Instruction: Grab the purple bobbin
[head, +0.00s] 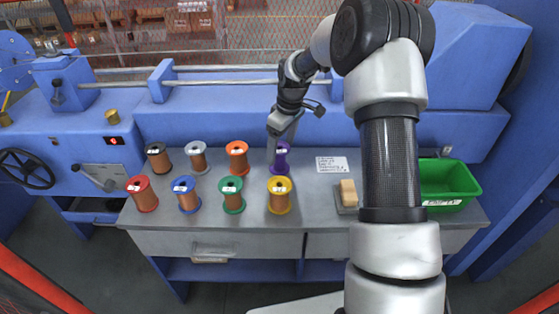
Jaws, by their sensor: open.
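The purple bobbin (283,158) stands upright on the grey workbench, at the right end of the back row of bobbins. My gripper (272,154) is open and points down at the bobbin's left side, very close to it. I cannot tell whether a finger touches the bobbin or whether the bobbin is between the fingers. The gripper covers part of the bobbin's left edge.
In the back row stand black (158,158), grey (198,158) and orange (237,157) bobbins. In front are red (143,194), blue (187,195), green (231,195) and yellow (279,195) ones. A label card (332,164), a tan block (348,193) and a green bin (462,186) are right.

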